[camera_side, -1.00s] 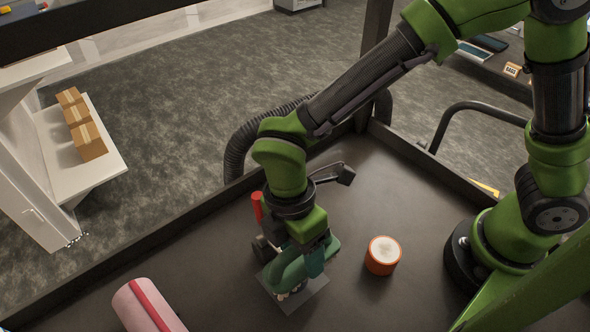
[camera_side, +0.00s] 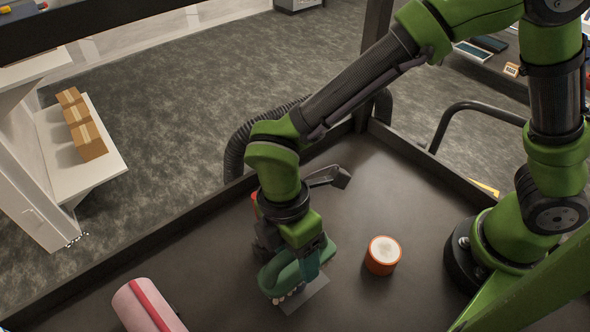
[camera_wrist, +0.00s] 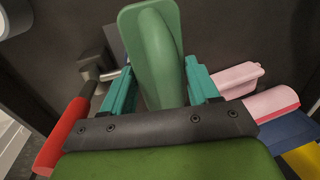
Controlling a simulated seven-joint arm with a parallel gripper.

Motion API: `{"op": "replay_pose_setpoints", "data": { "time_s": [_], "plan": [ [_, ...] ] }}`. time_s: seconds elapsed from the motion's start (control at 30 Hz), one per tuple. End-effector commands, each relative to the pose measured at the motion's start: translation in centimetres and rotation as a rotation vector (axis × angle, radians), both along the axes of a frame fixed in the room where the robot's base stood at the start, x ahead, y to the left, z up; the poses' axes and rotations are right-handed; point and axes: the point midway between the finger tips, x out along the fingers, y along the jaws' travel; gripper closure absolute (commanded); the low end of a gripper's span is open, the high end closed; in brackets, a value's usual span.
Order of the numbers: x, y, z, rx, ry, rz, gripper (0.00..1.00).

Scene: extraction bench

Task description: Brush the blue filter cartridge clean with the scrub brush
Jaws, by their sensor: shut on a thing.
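The green scrub brush (camera_side: 276,279) is held in my gripper (camera_wrist: 160,86), between its two teal fingers, with its pale bristles facing down. In the side view the brush is low over the left part of a flat dark grey plate (camera_side: 312,296) on the bench. I cannot tell whether the bristles touch it. The brush's green handle (camera_wrist: 152,45) fills the middle of the wrist view. No blue filter cartridge shows clearly; a blue patch (camera_wrist: 288,132) at the right edge of the wrist view is only partly visible, and I cannot tell what it is.
An orange cylinder with a white top (camera_side: 382,257) stands right of my gripper. A pink roll with a red stripe (camera_side: 147,306) lies at lower left. A red-handled thing (camera_wrist: 66,135) is close to my gripper's left side. A raised rim edges the dark bench.

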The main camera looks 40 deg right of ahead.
Motion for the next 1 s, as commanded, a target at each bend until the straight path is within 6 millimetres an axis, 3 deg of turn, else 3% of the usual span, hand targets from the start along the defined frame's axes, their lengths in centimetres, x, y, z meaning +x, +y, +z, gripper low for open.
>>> {"op": "replay_pose_setpoints", "data": {
  "time_s": [0.63, 1.0],
  "plan": [
    [0.1, 0.0, 5.4, 0.003, -0.003, 0.000, 0.84],
    [0.0, 0.0, 6.1, 0.002, -0.001, 0.000, 0.84]
  ]
}}
